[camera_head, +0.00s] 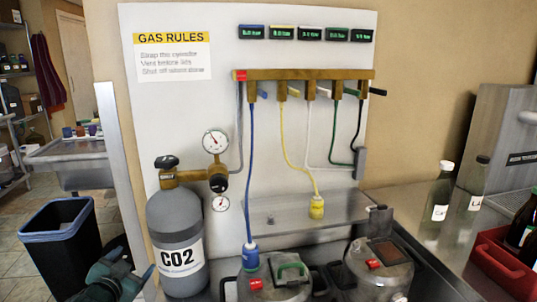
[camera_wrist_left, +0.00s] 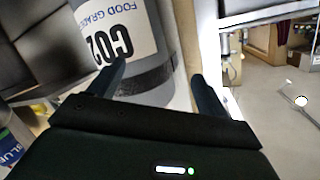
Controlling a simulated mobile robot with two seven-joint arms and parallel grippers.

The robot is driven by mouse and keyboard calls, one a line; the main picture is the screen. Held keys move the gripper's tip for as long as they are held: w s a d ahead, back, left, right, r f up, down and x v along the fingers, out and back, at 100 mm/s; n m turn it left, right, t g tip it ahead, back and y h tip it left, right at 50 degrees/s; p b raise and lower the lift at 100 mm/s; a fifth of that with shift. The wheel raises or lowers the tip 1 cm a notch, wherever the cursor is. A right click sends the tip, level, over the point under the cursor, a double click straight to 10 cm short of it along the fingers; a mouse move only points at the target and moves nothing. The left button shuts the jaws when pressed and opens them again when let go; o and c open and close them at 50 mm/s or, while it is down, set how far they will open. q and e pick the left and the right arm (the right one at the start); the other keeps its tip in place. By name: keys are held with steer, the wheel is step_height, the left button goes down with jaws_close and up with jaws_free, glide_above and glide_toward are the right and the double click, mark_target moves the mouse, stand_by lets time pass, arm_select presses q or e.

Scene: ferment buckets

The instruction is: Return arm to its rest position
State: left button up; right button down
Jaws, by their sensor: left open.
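My left gripper (camera_head: 135,272) is at the lower left of the head view, beside the grey CO2 cylinder (camera_head: 170,222). In the left wrist view its two fingers (camera_wrist_left: 160,82) stand apart with nothing held between them. The cylinder's label (camera_wrist_left: 115,40) and dark strap show just beyond the fingers; I cannot tell whether a finger touches it. My right gripper is not in view.
Two metal kegs (camera_head: 275,290) (camera_head: 378,275) stand right of the cylinder, with a blue hose on the left one. A black bin (camera_head: 60,240) is on the floor at left. A red crate (camera_head: 500,262) and bottles (camera_head: 440,190) stand on the right counter.

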arm_select(q)
steer(key=s+d+f+g+h, duration=0.1)
steer(key=s+d+f+h, duration=0.1)
steer(key=s+d+f, duration=0.5)
steer(key=s+d+f+g+h, duration=0.2)
steer(key=s+d+f, duration=0.2)
steer(key=s+d, duration=0.55)
steer(key=s+d+r+n+g+p, duration=0.1)
steer(key=s+d+p, duration=0.1)
steer(key=s, duration=0.4)
steer(key=s+d+r+n+p, duration=0.1)
steer(key=s+d+p, duration=0.2)
steer(key=s, duration=0.4)
steer(key=shift+s+d+g+p, duration=0.15)
steer(key=shift+d+g+p, duration=0.2)
steer(key=shift+p, duration=0.55)
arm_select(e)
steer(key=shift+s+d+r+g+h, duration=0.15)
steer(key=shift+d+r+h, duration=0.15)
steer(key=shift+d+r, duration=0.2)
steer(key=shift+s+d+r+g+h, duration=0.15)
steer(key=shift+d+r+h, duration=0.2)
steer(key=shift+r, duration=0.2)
arm_select(q)
steer(key=shift+a, duration=0.1)
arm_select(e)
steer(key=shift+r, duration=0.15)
